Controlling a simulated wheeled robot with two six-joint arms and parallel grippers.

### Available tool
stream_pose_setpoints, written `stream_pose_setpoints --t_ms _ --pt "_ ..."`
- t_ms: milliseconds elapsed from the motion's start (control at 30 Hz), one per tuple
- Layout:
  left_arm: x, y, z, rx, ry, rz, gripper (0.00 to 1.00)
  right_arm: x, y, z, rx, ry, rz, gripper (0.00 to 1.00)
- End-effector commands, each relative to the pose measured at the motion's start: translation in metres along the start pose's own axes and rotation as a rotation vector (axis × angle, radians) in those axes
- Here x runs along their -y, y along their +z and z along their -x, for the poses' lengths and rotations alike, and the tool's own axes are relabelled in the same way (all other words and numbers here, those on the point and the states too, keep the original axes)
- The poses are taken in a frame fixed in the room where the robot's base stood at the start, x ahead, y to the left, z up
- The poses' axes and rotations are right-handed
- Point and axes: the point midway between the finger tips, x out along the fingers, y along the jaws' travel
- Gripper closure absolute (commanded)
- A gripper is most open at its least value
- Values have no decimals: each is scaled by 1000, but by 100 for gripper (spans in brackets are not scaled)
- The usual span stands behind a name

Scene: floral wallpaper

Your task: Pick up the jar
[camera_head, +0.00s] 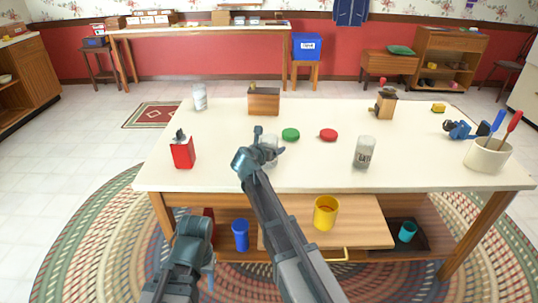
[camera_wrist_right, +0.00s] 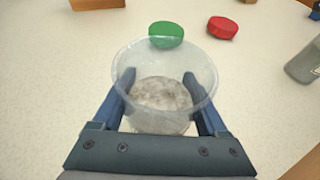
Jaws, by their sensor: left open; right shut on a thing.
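The jar (camera_wrist_right: 165,92) is a clear, open-topped glass with a greyish bottom. In the right wrist view it stands between the two blue fingers of my right gripper (camera_wrist_right: 160,95), which is shut on it. In the head view the jar (camera_head: 271,146) is partly hidden behind my right gripper (camera_head: 266,150), over the near middle of the white table. I cannot tell whether its base touches the tabletop. My left gripper (camera_head: 208,274) is low at the lower left, in front of the table, open and away from the jar; its fingers are only partly visible.
A green lid (camera_head: 290,134) and a red lid (camera_head: 328,135) lie just beyond the jar. A wooden box (camera_head: 263,101) is behind.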

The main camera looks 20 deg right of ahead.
Motion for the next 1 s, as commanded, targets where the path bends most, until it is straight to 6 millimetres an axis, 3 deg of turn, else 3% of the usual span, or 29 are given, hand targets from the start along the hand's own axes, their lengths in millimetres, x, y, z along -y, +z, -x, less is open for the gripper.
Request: stream_pose_setpoints --t_ms 533,967,1000 --pt "0 0 6 0 0 0 50 0 5 2 0 0 0 97" --pt "4 2 42 0 0 0 50 0 39 16 1 0 0 97" --pt "4 2 38 0 0 0 50 7 32 24 0 1 1 97"
